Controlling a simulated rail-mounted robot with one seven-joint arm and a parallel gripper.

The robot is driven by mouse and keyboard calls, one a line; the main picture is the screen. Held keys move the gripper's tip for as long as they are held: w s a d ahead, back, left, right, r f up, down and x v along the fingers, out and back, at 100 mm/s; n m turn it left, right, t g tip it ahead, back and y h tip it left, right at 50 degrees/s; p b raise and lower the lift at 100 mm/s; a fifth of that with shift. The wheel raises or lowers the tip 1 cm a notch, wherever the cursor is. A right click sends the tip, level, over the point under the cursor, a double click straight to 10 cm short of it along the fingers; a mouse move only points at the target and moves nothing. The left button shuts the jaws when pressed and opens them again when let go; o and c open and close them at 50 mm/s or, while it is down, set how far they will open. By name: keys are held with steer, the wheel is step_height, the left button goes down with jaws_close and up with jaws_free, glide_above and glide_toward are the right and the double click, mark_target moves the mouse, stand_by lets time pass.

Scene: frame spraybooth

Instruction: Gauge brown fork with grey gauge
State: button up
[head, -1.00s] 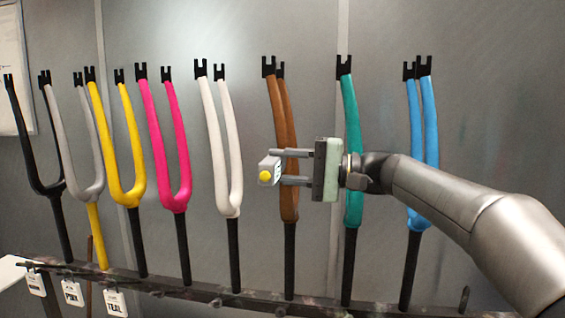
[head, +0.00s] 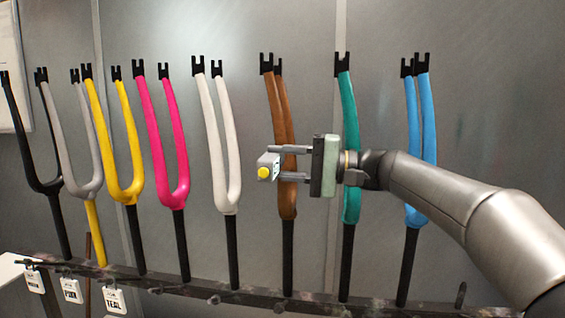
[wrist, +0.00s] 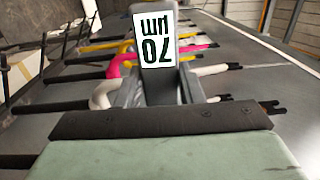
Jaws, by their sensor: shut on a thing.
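The brown fork (head: 286,140) stands upright in the rack, with black tips on top and a black stem below. The grey gauge (head: 268,159) is a small block with a round yellow tip. My gripper (head: 278,164) is shut on it and holds it in front of the brown fork's lower half in the head view. I cannot tell whether the yellow tip touches anything. The brown fork's body is largely hidden there.
The teal fork (head: 349,110) stands just right of the brown one, partly behind my gripper. The white fork (head: 230,140) is to its left. A blue fork (head: 428,120) and several others share the dark rail (head: 190,291). Tags (head: 115,301) hang at lower left.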

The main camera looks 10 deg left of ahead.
mark_target(273, 171)
steer(key=shift+w+p, duration=0.55)
steer(key=shift+w, duration=0.25)
stand_by(1.1)
steer(key=shift+s, duration=0.1)
stand_by(0.4)
steer(key=shift+s+f+b, duration=0.15)
steer(key=shift+s+b, duration=0.15)
steer(key=shift+b, duration=0.25)
steer(key=shift+s+b, duration=0.95)
steer(key=shift+s, duration=0.1)
steer(key=s+b, duration=0.3)
steer(key=s, duration=0.1)
steer(key=shift+d, duration=0.2)
steer(key=shift+s+b, duration=0.35)
steer(key=shift+s, duration=0.2)
